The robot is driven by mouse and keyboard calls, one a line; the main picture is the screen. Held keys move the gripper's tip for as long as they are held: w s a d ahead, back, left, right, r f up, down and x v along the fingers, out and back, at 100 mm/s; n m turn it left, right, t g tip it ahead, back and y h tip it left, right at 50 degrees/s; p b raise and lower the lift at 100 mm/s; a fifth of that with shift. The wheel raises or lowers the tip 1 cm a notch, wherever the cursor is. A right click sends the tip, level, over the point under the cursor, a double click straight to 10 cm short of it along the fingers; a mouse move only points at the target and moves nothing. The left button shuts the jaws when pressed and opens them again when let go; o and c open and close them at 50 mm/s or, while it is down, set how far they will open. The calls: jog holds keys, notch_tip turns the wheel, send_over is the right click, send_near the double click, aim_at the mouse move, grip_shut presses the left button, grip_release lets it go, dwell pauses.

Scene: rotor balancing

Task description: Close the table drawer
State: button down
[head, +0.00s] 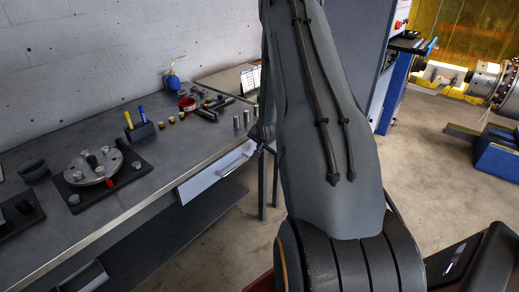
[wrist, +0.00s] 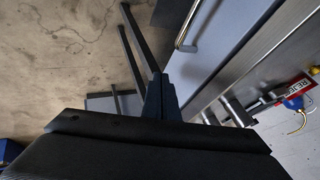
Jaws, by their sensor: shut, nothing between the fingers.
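The pale drawer front (head: 212,174) is under the front edge of the dark workbench (head: 140,190), with a bar handle on it. In the wrist view the drawer front (wrist: 222,42) and its handle (wrist: 190,25) are right of and beyond my fingers. It appears to stand out a little from the bench, but how far I cannot tell. My gripper (wrist: 160,92) is shut and empty, near the drawer, and no clear contact shows. In the head view my gripper (head: 262,132) is at the drawer's right end, partly hidden by my arm.
On the bench are a round fixture with a disc (head: 95,168), a holder with yellow and blue markers (head: 139,128), a blue bottle (head: 172,78) and several small metal weights. A light-edged frame (head: 85,278) shows under the bench at lower left. Concrete floor (head: 420,170) is open at right.

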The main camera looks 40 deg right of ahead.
jog(key=d+b+v, duration=0.1)
jog(key=v, duration=0.6)
jog(key=m+t+y+b, duration=0.1)
jog(key=t+y+b, duration=0.5)
jog(key=t+y, duration=0.1)
send_near(228, 159)
jog(key=shift+m, duration=0.3)
jog(key=w+f, duration=0.1)
jog(key=w+a+f, duration=0.1)
jog(key=w, duration=0.1)
jog(key=w+a+f+p, duration=0.1)
jog(key=w, duration=0.1)
jog(key=shift+w+f, duration=0.2)
jog(key=shift+f, duration=0.2)
jog(key=w, duration=0.3)
jog(key=shift+w+a, duration=0.25)
jog(key=shift+a, duration=0.15)
jog(key=shift+w+r, duration=0.15)
jog(key=shift+w, duration=0.15)
